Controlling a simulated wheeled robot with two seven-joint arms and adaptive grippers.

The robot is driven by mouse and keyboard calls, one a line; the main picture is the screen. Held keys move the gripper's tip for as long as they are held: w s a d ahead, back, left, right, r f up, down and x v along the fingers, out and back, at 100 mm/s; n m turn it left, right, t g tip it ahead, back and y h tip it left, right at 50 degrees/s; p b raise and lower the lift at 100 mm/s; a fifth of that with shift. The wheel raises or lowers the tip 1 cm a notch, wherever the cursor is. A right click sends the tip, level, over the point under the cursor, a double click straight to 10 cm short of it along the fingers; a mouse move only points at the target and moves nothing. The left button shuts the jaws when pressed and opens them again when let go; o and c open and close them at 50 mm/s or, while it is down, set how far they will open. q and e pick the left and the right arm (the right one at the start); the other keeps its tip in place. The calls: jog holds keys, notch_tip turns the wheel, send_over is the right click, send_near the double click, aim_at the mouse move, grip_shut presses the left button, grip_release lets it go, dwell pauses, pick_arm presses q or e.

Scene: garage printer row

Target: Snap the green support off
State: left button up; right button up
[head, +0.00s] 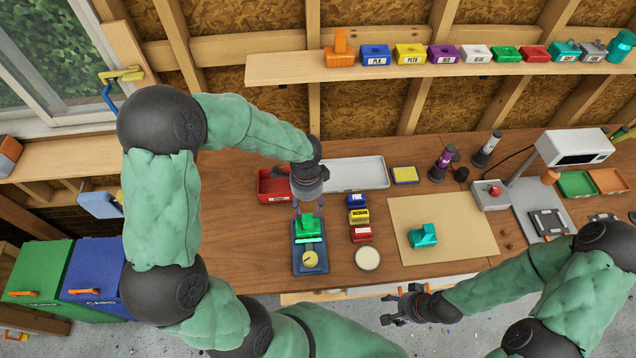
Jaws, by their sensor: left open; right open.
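A green piece (308,225) sits on a dark blue tray (322,262) near the front of the bench. A pale green strip (310,240) lies just in front of it, and a round yellow piece (309,259) is at the tray's near end. I cannot tell which green part is the support. My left gripper (308,209) points down over the green piece, fingers open at either side of its top; I cannot tell whether they touch it. My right gripper (388,309) is open and empty, off the bench's front edge.
A teal part (423,235) rests on a tan mat (465,225). Small labelled blocks (359,216) and a round pale dish (368,258) stand right of the tray. A red bin (272,188) and a grey tray (355,173) are behind. A printer (575,147) stands at right.

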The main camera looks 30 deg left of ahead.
aim_at(308, 218)
pick_arm(q)
jog(key=shift+s+a, duration=0.1)
jog(key=shift+s, duration=0.2)
jog(key=shift+s+f+b, duration=0.2)
jog(key=shift+f+b, duration=0.1)
jog(key=shift+b, duration=0.15)
notch_tip(308, 218, down, 10)
jog(key=b, duration=0.8)
jog(key=shift+w+r, duration=0.1)
jog(key=shift+w, duration=0.05)
pick_arm(e)
notch_tip(308, 218, down, 9)
jog(key=shift+s+r, duration=0.2)
jog(key=shift+s, duration=0.15)
pick_arm(q)
grip_shut()
grip_release()
jog(key=shift+r, duration=0.1)
